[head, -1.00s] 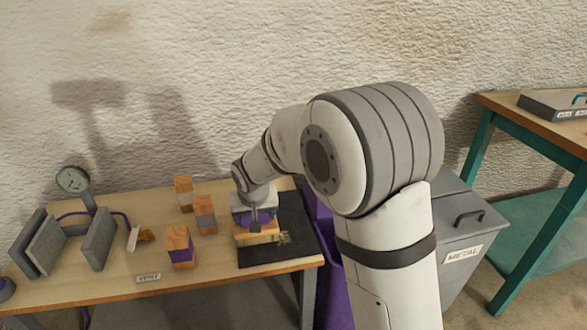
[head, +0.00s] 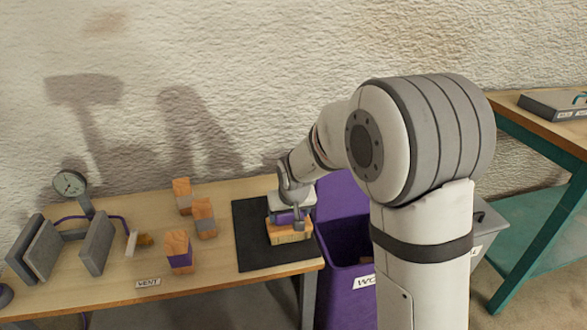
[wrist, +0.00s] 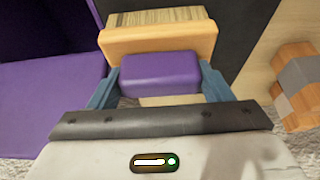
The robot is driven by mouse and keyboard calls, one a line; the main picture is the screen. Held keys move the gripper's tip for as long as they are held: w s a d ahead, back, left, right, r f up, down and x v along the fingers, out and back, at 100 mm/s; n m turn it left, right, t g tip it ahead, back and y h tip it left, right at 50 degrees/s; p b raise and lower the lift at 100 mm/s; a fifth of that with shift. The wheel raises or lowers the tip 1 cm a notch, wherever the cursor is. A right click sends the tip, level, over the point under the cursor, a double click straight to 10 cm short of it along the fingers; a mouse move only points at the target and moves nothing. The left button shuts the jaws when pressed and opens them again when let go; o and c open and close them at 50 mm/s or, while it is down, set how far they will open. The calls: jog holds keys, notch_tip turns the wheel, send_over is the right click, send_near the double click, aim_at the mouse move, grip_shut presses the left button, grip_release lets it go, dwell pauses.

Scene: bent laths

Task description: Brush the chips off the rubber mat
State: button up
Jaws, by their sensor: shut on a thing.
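The black rubber mat (head: 250,230) lies at the right end of the wooden bench. My gripper (head: 288,214) is over the mat's right part, shut on a brush (head: 290,235). The brush has a pale wooden body and a purple grip. In the wrist view my gripper's blue fingers (wrist: 158,80) stand on either side of the purple grip, with the wooden body (wrist: 160,45) and tan bristles (wrist: 157,17) beyond. The mat's left part looks bare. No chips show in either view; any under or behind the brush are hidden.
A purple bin (head: 345,250) stands open against the bench's right end; my arm hides part of it. Several banded wooden blocks (head: 179,250) stand left of the mat. A dial gauge (head: 70,183) and grey plates (head: 97,243) are farther left. Another bench (head: 540,110) is at right.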

jog(key=shift+w+d, duration=0.2)
jog(key=shift+d, duration=1)
jog(key=shift+w+d+r+p, duration=0.1)
jog(key=shift+d+r+p, duration=0.1)
jog(key=shift+d+p, duration=0.1)
jog(key=shift+a+r+p, duration=0.1)
jog(key=shift+r+p, duration=2.3)
jog(key=shift+r, duration=1.5)
